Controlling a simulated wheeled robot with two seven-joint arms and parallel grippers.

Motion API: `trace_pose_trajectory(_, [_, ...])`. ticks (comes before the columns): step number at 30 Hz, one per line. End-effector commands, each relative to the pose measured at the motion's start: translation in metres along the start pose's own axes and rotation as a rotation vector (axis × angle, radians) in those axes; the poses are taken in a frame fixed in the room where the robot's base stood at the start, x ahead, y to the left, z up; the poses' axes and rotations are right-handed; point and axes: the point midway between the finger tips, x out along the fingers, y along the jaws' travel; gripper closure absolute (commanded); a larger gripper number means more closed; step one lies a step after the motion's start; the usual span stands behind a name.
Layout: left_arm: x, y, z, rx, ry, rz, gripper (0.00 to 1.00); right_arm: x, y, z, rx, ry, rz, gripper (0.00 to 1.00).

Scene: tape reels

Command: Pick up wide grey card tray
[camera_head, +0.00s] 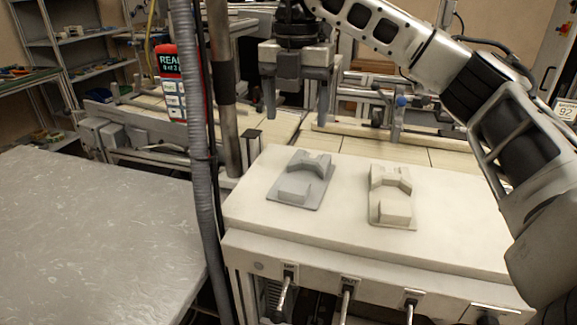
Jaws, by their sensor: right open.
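A grey piece with a flat base, a raised notched block at the back and a low block at the front (291,190) lies on the white worktop (340,243). I cannot tell whether it is the wide grey card tray; nothing else in view is clearly that tray. My right gripper (296,108) hangs above and behind the grey piece, fingers pointing down. Its fingers are apart with nothing between them. My left gripper is out of view.
A similar beige piece (390,183) lies to the right on the same worktop. Levers (346,300) stick out of the worktop's front. A grey table (95,240) at left is bare. A pole with a hose (203,150) stands between them. A tiled conveyor (380,148) runs behind.

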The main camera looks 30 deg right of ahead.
Motion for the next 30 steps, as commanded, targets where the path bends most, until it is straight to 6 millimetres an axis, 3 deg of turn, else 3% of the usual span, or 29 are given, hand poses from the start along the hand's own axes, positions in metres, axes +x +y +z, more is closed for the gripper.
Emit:
trace_pose_trajectory(1, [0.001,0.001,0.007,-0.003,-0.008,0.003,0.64,0.015,-0.001,0.000,-0.001,0.004,-0.004,0.27])
trace_pose_trajectory(9, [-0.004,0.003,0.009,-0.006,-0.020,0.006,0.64,0.069,0.000,-0.001,-0.005,0.004,-0.001,0.27])
trace_pose_trajectory(19, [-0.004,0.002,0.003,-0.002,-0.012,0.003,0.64,0.098,0.000,-0.001,-0.006,0.005,0.000,0.27])
trace_pose_trajectory(30, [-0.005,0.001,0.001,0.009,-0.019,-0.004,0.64,0.143,-0.001,0.000,-0.006,0.005,0.003,0.27])
